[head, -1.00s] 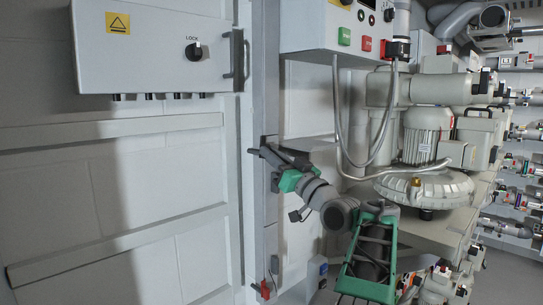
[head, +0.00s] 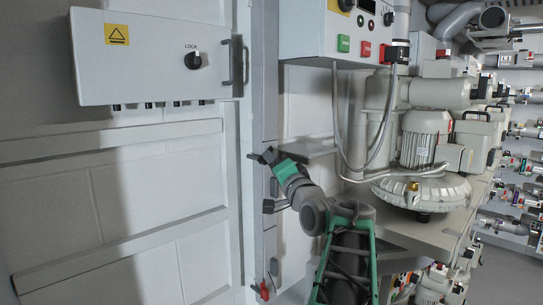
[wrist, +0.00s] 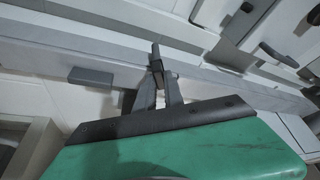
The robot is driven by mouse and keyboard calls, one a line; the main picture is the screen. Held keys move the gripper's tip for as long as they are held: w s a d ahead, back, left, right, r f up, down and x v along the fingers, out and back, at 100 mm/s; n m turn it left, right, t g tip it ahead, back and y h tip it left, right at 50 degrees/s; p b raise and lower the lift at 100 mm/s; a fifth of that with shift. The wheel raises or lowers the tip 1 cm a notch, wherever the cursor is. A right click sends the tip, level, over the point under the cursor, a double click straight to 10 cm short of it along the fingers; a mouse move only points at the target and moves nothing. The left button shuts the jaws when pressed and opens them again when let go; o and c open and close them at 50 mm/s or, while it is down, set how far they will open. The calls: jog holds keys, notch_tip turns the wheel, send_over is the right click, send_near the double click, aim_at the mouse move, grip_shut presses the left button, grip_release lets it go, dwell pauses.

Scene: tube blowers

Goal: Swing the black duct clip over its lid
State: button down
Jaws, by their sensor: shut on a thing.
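My gripper (head: 264,157) is at the grey vertical duct (head: 259,110) beside the wall, left of the control box. In the wrist view my gripper (wrist: 158,76) has its fingers close together on a thin dark piece, which looks like the black duct clip (wrist: 155,50). The fingers hide part of the clip. The duct's long pale lid (wrist: 40,58) runs across the wrist view behind the fingers. I cannot tell exactly how the clip lies against the lid.
Dark blocks sit along the duct, one left of my fingers (wrist: 90,77). A grey cabinet (head: 150,60) with a handle hangs left of the duct. The control box (head: 340,35), hoses and blower (head: 425,190) stand to the right.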

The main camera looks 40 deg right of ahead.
jog(key=shift+m+g+p, duration=0.65)
jog(key=shift+m+p, duration=0.45)
jog(key=shift+m, duration=0.6)
jog(key=shift+m+g+p, duration=0.65)
jog(key=shift+m+p, duration=0.45)
jog(key=shift+m, duration=0.6)
jog(key=shift+f, duration=0.1)
jog(key=c, duration=1.4)
grip_release()
jog(key=shift+c, duration=0.2)
jog(key=shift+s, duration=0.15)
jog(key=b+v, duration=0.3)
jog(key=v, duration=0.4)
jog(key=shift+s, duration=0.3)
